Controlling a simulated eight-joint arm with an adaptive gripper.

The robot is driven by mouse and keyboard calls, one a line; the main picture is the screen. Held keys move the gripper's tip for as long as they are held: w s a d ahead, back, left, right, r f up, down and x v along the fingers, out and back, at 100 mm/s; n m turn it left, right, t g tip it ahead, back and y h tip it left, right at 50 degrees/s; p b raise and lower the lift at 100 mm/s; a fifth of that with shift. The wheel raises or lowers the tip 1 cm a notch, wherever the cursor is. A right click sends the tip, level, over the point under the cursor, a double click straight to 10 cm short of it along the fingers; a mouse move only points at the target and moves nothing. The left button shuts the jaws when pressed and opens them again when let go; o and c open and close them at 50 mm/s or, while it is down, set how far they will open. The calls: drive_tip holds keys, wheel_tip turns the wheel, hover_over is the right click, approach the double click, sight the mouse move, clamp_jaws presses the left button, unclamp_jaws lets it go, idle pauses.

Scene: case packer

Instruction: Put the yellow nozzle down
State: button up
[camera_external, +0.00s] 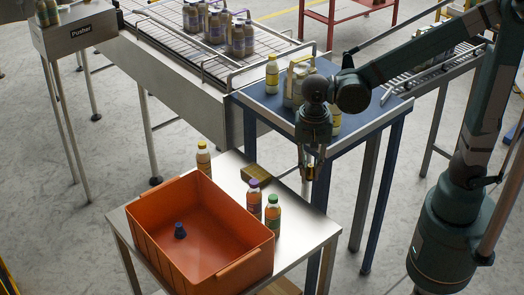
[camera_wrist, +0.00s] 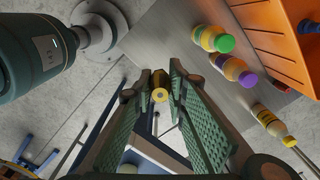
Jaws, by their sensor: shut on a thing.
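My gripper (camera_external: 310,160) hangs beside the right edge of the steel table, near the front of the blue table. In the wrist view its fingers (camera_wrist: 160,82) are closed around the small yellow nozzle (camera_wrist: 160,94), held at the fingertips. The nozzle also shows as a small yellow-brown piece below the wrist in the external view (camera_external: 309,173). It appears to be in the air, with nothing visible touching it from below. A blue nozzle (camera_external: 180,231) lies in the orange crate (camera_external: 160,245).
Purple-capped (camera_external: 254,198) and green-capped (camera_external: 272,214) bottles stand right of the crate on the steel table (camera_external: 312,222). The blue table (camera_external: 360,112) holds more containers. The steel table's right part is clear.

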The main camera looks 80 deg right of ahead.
drive_tip(key=shift+w+f, duration=0.2)
drive_tip(key=shift+f, duration=0.7)
hover_over(305, 224)
wheel_tip(305, 224, down, 9)
drive_tip(key=shift+a+f, duration=0.1)
drive_tip(key=shift+f, duration=2.9)
drive_tip(key=shift+f+b, duration=0.35)
drive_tip(key=shift+f, duration=1.7)
drive_tip(key=shift+f, duration=0.2)
drive_tip(key=o, duration=0.9)
